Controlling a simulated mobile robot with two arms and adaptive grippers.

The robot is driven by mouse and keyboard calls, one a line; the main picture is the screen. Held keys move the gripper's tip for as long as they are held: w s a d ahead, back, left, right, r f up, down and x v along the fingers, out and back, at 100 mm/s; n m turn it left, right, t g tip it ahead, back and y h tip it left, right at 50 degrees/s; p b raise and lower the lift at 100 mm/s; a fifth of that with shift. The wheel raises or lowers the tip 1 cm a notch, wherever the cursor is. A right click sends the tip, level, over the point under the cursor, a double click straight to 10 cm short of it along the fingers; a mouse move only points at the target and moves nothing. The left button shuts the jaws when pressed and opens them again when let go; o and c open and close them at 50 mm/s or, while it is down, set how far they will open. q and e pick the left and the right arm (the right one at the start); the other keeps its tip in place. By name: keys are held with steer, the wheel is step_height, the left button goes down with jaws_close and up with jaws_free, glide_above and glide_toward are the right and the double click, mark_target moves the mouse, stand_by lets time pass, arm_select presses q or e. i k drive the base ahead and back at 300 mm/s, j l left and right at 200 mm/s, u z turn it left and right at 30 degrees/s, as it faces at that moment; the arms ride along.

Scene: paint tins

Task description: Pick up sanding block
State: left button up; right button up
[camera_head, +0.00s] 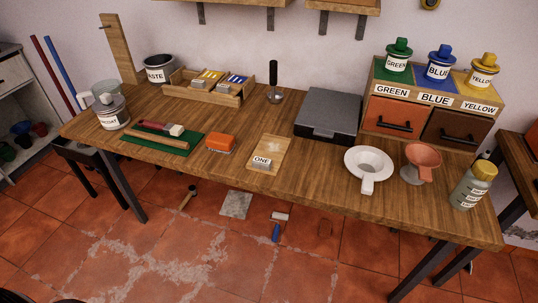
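An orange block with a greyish lower edge (221,142), which looks like the sanding block, lies on the wooden workbench (325,185). It sits left of the bench's middle, between the green mat and a small wooden board labelled ONE. Nothing covers it. Neither of my grippers is in view.
The green mat (134,146) holds a brush (160,127) and a wooden stick. The board (273,146) lies right of the block. A hammer (188,197) lies on the floor.

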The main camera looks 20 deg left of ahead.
mark_target(224, 143)
steer(key=i+j, duration=0.2)
steer(key=j, duration=0.2)
steer(key=i+j, duration=0.45)
steer(key=j, duration=0.3)
steer(key=z, duration=0.05)
